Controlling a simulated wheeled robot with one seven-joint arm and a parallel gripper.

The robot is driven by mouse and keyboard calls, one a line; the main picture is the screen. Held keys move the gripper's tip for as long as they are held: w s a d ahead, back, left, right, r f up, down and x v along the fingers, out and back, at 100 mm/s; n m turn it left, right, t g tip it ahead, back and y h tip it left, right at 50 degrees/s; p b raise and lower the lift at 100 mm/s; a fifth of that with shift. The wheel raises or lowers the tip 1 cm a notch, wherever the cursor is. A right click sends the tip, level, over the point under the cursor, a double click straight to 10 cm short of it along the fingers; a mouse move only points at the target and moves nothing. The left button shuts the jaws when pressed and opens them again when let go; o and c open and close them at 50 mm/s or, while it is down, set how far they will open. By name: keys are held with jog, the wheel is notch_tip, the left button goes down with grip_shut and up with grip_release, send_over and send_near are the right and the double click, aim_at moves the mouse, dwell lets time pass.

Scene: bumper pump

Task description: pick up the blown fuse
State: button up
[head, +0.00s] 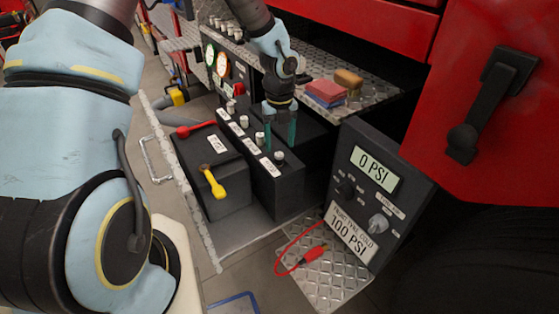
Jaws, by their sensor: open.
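My gripper (279,143) points down over a black box (282,190), its two teal fingers apart. A row of several small pale capped cylinders, such as the nearest one (279,156), stands along the top of the box. White labels lie beside them. One cylinder (259,138) appears just left of the fingers. I cannot tell which, if any, is the blown fuse, as the labels are too small to read. I see nothing held between the fingers. Their tips hide part of the box top, and contact is unclear.
A black battery-like case (215,175) with red and yellow handles stands left of the box. A panel reading 0 PSI (375,170) stands to the right. A red-tipped cable (312,254) lies in front.

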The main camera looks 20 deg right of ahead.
aim_at(279, 154)
notch_tip(279, 154, down, 5)
jog(key=shift+s+a+f+p, duration=0.1)
jog(key=shift+s+a+p, duration=0.05)
jog(key=shift+p, duration=0.35)
grip_shut()
dwell(0.4)
